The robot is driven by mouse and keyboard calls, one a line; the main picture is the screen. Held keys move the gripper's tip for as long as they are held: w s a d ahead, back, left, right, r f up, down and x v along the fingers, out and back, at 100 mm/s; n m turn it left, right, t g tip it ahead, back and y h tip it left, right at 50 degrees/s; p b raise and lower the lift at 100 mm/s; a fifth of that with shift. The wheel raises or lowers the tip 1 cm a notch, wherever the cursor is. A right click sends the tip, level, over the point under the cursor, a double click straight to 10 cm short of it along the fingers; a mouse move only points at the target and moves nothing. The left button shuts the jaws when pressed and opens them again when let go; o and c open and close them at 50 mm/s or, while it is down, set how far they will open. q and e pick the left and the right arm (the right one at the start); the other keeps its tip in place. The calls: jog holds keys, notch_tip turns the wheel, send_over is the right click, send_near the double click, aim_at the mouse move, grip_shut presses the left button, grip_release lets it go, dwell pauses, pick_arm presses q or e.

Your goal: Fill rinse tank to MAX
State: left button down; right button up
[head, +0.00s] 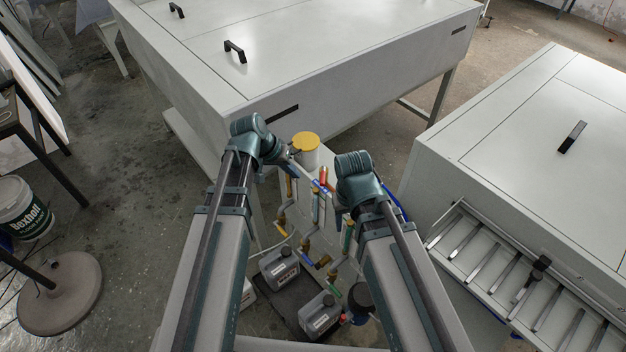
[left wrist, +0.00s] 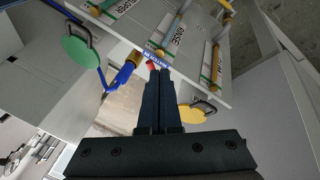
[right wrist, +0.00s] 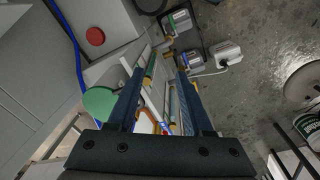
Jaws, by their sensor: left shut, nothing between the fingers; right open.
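The white panel with the gauge tubes shows in the left wrist view, with a RINSE label (left wrist: 179,36) between upright tubes. One gauge tube (left wrist: 215,62) stands right of the label; the fill level and MAX mark are too small to read. A blue label and a small red part (left wrist: 152,65) are at the panel's edge. My left gripper (left wrist: 158,73) is shut and empty, its tips close to the red part; contact cannot be told. My right gripper (right wrist: 160,72) is open, with gauge tubes (right wrist: 150,68) beyond its fingers and nothing held.
A yellow disc (left wrist: 191,115) and a green disc (left wrist: 80,51) with handles flank the left gripper. A red disc (right wrist: 95,36) shows in the right wrist view. Grey canisters (head: 280,268) stand below the panel. White machines (head: 330,85) rise behind and right.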

aim_at(323, 176)
pick_arm(q)
jog(key=w+a+t, duration=0.1)
jog(key=w+a, duration=0.2)
jog(key=w, duration=0.1)
jog(key=w+d+f+b, duration=0.3)
jog(key=d+f+b, duration=0.5)
jog(key=b, duration=0.1)
jog(key=shift+f+n+h, duration=0.25)
jog(key=shift+n+h, duration=0.05)
jog(key=shift+n, duration=0.1)
pick_arm(e)
jog(key=s+d+f, duration=0.1)
jog(key=s+f, duration=0.2)
jog(key=f, duration=0.6)
jog(key=shift+s+d+f+n+g+h, duration=0.2)
jog(key=shift+f+n+g+h, duration=0.1)
jog(key=shift+f+n+g, duration=0.1)
